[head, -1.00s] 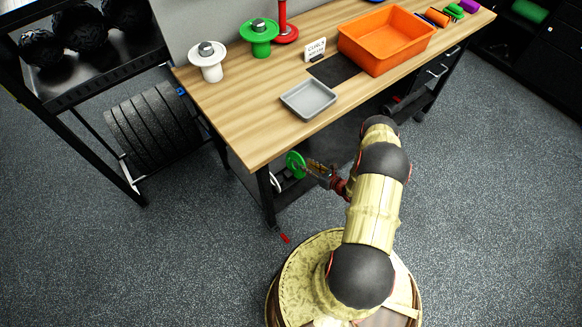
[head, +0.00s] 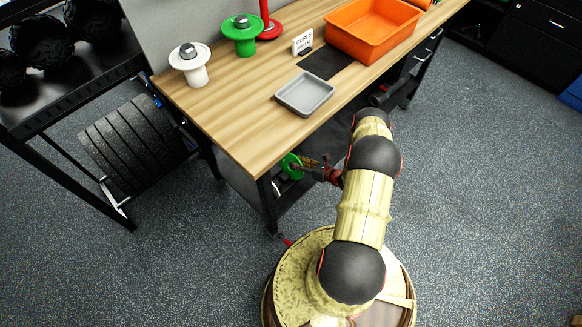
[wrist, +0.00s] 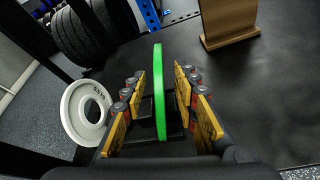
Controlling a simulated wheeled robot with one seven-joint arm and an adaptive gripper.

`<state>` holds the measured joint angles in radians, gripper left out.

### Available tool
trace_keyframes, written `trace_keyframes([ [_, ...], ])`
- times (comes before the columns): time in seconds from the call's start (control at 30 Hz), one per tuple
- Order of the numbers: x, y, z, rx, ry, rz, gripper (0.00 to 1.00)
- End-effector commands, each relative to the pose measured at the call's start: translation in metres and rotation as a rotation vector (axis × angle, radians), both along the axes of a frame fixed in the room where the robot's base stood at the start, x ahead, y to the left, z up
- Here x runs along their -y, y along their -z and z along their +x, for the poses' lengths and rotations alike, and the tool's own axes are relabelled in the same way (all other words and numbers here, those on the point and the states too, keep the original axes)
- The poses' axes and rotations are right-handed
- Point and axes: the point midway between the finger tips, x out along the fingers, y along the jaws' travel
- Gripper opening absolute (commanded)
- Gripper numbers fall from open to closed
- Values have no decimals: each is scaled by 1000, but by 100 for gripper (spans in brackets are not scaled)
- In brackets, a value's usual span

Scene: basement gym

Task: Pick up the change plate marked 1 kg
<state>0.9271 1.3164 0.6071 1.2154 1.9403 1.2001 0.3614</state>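A thin green plate (wrist: 159,85) stands upright and edge-on in the wrist view, so no marking can be read. It also shows in the head view (head: 291,167), low under the near bench corner. My gripper (wrist: 161,100) is open, with its yellow-padded fingers on either side of the plate. A gap shows between the plate and each row of pads. In the head view, my gripper (head: 309,165) reaches in from the right at the plate.
Dark blocks flank the green plate's lower part. A wooden piece (wrist: 228,40) stands beyond on the dark shelf (wrist: 275,100). The wooden bench top (head: 225,115) overhangs my gripper, bearing a grey tray (head: 322,92) and orange bin (head: 350,45). A bench leg (head: 268,205) is near.

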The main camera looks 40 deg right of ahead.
Motion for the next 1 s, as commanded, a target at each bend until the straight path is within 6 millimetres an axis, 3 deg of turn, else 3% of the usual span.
trace_keyframes([
  [0.23,-9,15,31,0,-2,0,30],
  [0.47,-9,14,34,0,0,0,30],
  [1.0,-9,14,33,0,0,0,0],
])
